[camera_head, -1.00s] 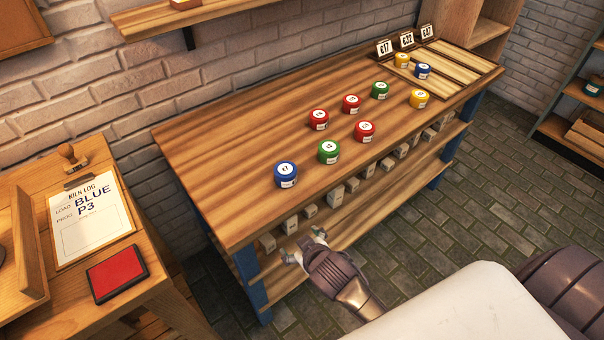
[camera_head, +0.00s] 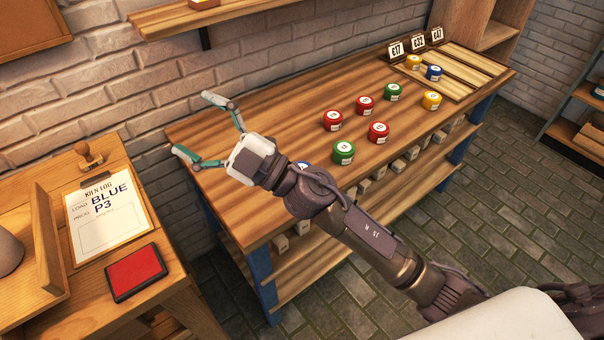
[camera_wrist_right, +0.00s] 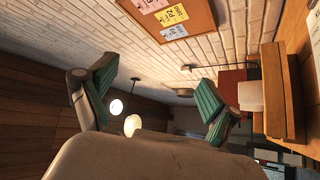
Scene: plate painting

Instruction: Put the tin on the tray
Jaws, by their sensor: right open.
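My right gripper (camera_head: 192,123) is open and empty above the left end of the workbench (camera_head: 225,170). Its spread green-padded fingers also show in the right wrist view (camera_wrist_right: 155,88), with no tin between them. The blue tin (camera_head: 302,164) at the front of the bench is mostly hidden by my right arm. Three red tins (camera_head: 333,120), two green tins (camera_head: 344,153) and a yellow tin (camera_head: 431,101) stand on the bench. The slatted wooden tray (camera_head: 465,78) is at the far right end, with a yellow tin (camera_head: 413,63) and a blue tin (camera_head: 433,73) on it.
Price cards (camera_head: 417,41) stand behind the tray. A side table at left holds a clipboard (camera_head: 108,215) reading "KILN LOG, BLUE, P3", a red pad (camera_head: 136,272) and a stamp (camera_head: 88,154). A wall shelf (camera_head: 230,15) hangs above the bench. The bench's left end is clear.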

